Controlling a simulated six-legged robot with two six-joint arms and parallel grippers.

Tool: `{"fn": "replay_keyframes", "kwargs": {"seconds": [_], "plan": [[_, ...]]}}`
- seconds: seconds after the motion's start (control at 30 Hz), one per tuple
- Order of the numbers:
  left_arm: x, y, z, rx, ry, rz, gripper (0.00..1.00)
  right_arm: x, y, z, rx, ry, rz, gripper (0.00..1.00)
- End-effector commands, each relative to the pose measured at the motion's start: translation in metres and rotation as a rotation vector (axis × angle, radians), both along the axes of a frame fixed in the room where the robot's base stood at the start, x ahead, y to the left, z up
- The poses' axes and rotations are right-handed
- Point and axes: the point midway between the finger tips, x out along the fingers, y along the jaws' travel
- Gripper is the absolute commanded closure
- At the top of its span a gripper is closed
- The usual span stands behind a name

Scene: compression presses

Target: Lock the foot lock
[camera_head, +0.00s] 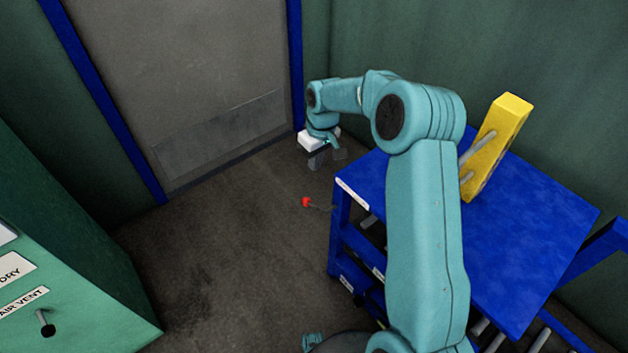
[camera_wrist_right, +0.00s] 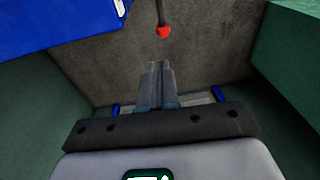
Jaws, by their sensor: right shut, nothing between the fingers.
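The foot lock shows as a thin dark lever with a red knob (camera_head: 306,202), sticking out to the left from the lower part of the blue cart (camera_head: 520,235) in the head view. In the right wrist view the red knob (camera_wrist_right: 163,31) is at the top centre, beyond the fingertips. My right gripper (camera_head: 327,158) is above and behind the knob, near the cart's far left corner, and does not touch it. In the right wrist view its fingers (camera_wrist_right: 157,66) are together and empty. My left gripper is not in view.
A yellow block with a grey handle (camera_head: 497,145) stands on the cart top. A green cabinet (camera_head: 65,270) with labels and a black-knobbed lever is at the left. A grey door (camera_head: 185,80) with blue frame is behind. The floor (camera_head: 230,240) between is clear.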

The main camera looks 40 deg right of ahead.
Motion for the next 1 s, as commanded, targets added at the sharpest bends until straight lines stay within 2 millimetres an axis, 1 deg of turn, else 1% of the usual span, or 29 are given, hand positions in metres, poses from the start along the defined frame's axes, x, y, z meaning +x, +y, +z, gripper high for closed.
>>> {"fn": "replay_keyframes", "kwargs": {"seconds": [0.03,0.3,0.43,0.5,0.6,0.7,0.8,1.0], "plan": [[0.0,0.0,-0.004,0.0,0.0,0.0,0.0,0.0,0.001,-0.011,0.001,0.004,0.0,1.0],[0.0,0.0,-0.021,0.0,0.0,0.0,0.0,0.006,0.004,-0.07,0.002,0.005,0.002,1.0],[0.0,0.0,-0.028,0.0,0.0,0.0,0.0,0.009,0.006,-0.096,0.002,0.003,0.0,1.0],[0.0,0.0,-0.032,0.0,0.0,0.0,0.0,0.004,0.008,-0.106,0.002,0.004,0.0,1.0],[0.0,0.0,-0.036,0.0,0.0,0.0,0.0,-0.002,0.012,-0.117,0.001,0.002,0.0,1.0],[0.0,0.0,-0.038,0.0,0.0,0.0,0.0,-0.005,0.014,-0.123,0.0,0.001,0.0,1.0],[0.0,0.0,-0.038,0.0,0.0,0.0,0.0,-0.007,0.015,-0.126,0.001,0.0,0.001,1.0],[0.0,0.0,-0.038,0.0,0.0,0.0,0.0,-0.007,0.015,-0.126,0.0,0.0,0.0,1.0]]}}
